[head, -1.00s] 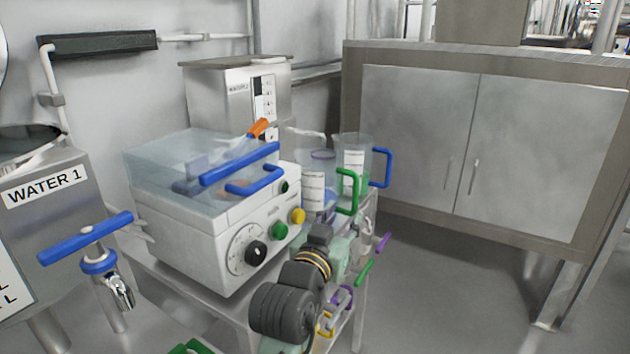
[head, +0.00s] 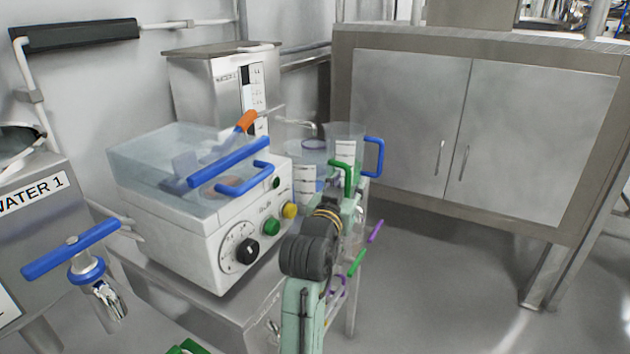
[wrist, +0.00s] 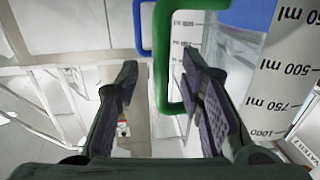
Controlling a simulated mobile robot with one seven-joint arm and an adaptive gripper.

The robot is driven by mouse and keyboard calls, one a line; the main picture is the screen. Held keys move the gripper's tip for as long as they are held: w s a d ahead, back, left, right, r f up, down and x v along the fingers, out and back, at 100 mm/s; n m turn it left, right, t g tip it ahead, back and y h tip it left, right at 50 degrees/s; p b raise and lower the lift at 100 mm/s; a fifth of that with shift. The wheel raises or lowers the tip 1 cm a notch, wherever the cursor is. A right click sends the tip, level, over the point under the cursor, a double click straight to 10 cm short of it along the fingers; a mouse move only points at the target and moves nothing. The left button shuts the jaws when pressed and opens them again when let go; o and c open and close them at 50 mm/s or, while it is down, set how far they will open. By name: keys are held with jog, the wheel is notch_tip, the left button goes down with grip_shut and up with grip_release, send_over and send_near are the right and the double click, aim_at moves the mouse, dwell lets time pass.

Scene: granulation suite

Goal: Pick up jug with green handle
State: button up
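The jug with green handle (head: 304,177) is clear with white measure labels. It stands on the steel cart, right of a white machine. Its green handle (head: 347,178) faces right in the head view. In the wrist view the green handle (wrist: 161,60) shows between my open fingertips, with the jug wall and ml marks (wrist: 285,70) to the right. My gripper (wrist: 160,78) is open and empty; I cannot tell whether the handle lies within the fingers or just beyond them. In the head view my wrist hides part of the cart and the fingers are not clear.
A jug with a blue handle (head: 374,157) stands close behind the green-handled one. The white machine (head: 200,200) with a clear blue-handled lid is at left. Purple (head: 375,231) and green (head: 357,263) handles stick out lower down. A steel cabinet (head: 480,130) stands behind; floor at right is clear.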

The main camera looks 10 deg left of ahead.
jog(key=shift+w+d, duration=0.1)
jog(key=shift+w, duration=0.55)
jog(key=shift+c, duration=0.5)
grip_shut()
jog(key=shift+r, duration=0.1)
